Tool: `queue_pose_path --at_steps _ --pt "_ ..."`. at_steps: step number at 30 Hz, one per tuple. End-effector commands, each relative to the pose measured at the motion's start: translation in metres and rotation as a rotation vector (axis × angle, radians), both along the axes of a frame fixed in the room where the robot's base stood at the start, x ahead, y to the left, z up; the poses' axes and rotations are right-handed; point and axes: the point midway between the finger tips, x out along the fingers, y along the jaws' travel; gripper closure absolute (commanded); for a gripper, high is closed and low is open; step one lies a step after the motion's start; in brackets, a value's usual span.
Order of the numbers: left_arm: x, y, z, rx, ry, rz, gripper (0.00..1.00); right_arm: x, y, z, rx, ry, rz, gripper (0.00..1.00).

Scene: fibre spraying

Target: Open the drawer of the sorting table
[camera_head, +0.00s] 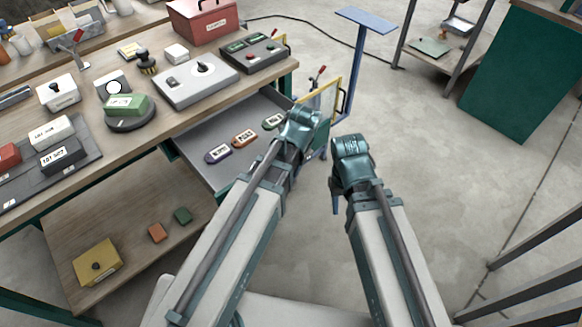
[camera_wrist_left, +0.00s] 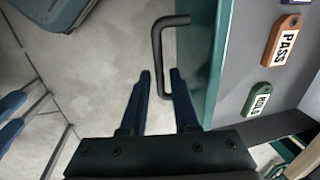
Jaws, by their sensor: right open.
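The grey drawer (camera_head: 206,136) of the wooden sorting table (camera_head: 150,118) is pulled out, with its inside and several label tags in view. In the left wrist view, its teal front (camera_wrist_left: 208,60) carries a dark C-shaped handle (camera_wrist_left: 158,48). My left gripper (camera_wrist_left: 160,74) is open at the handle, one finger on each side of its long bar, with gaps visible. In the head view, my left wrist hides the drawer's front and handle. My right gripper (camera_head: 336,203) is open and empty, pointing down, apart from the drawer.
An orange PASS tag (camera_head: 244,138) and a green tag (camera_head: 273,121) lie in the drawer. A yellow-framed stand (camera_head: 331,92) and a blue post (camera_head: 358,60) stand beyond it. A lower shelf (camera_head: 140,225) holds small blocks.

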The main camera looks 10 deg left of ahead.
Motion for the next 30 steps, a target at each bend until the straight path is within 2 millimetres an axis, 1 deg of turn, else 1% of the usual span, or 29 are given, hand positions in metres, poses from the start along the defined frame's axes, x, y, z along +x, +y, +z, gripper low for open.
queue_pose_path --at_steps 1,2,11,17,23,30 --pt "0.0 0.0 0.0 0.0 0.0 0.0 0.6 0.0 0.0 0.0 0.0 0.0 0.0 0.55" --pt "0.0 0.0 0.0 0.0 0.0 0.0 0.55 0.0 0.0 0.0 0.0 0.0 0.0 0.55" --pt "0.0 0.0 0.0 0.0 0.0 0.0 0.55 0.0 0.0 0.0 0.0 0.0 0.0 0.55" --pt "-0.001 -0.001 0.008 0.0 0.0 0.0 0.55 0.0 0.0 0.008 0.0 0.0 0.0 0.55" --pt "-0.003 -0.003 0.028 0.0 0.0 -0.001 0.55 0.0 0.0 0.028 0.0 0.0 0.0 0.55" --pt "-0.006 -0.008 0.064 0.0 0.0 0.0 0.55 0.0 0.0 0.064 0.0 0.0 0.0 0.55"
